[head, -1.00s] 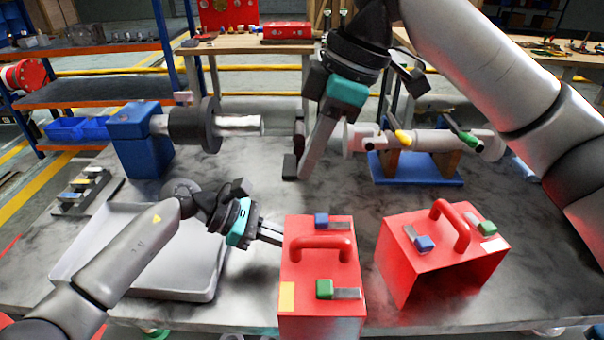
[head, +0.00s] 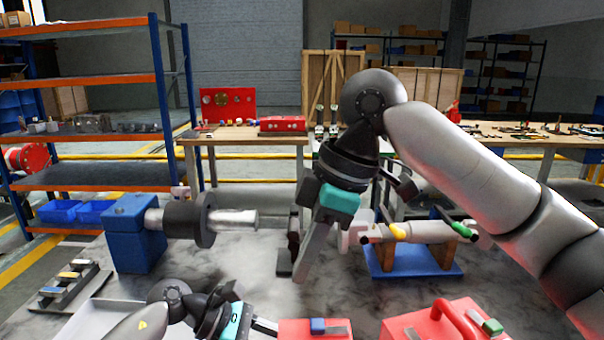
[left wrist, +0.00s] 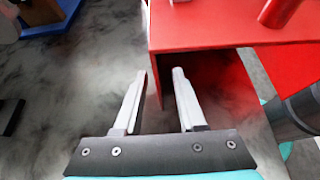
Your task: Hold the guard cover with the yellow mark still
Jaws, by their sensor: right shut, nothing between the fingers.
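Contact cannot be told. My right gripper (head: 293,274) is shut and empty, pointing down over the table.
A second red cover (head: 400,328) stands to the right. A blue stand (head: 415,262) holds a grey cylinder behind it. A blue block with a shaft (head: 135,232) stands at the left, near a pale tray (head: 95,320). Bare table (head: 240,275) lies between.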

